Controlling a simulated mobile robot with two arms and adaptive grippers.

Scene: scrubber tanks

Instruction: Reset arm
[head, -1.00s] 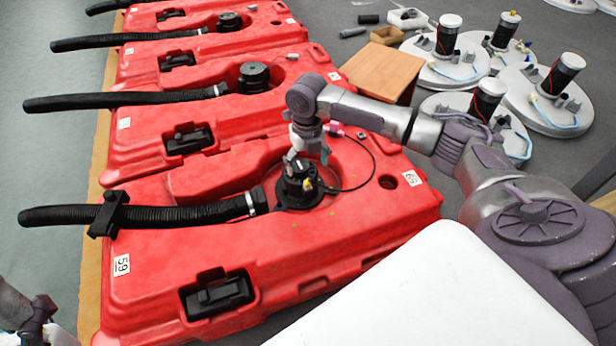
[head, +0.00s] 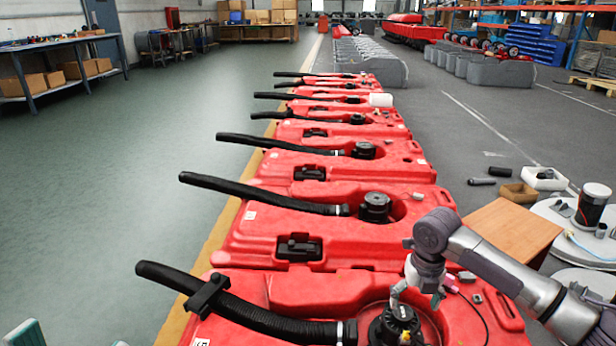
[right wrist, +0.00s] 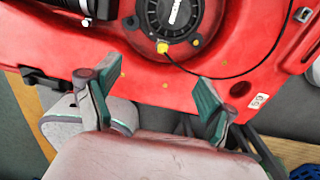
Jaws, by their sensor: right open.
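My right gripper (head: 416,296) is open and empty above the nearest red tank (head: 250,288), beside its round black cap (head: 398,324). In the right wrist view its two teal-padded fingers (right wrist: 148,92) are spread wide with nothing between them. The black cap (right wrist: 172,20) is beyond the fingertips, with a yellow fitting and a thin black cable. Whether a finger touches the tank is unclear. Teal and white tips of my left gripper (head: 25,334) show at the bottom left edge; the rest is cut off.
A black corrugated hose (head: 240,310) lies across the nearest tank. More red tanks with hoses stretch away in a row. A brown wooden box (head: 508,232) and round grey parts stand at right. The left floor (head: 150,180) is clear.

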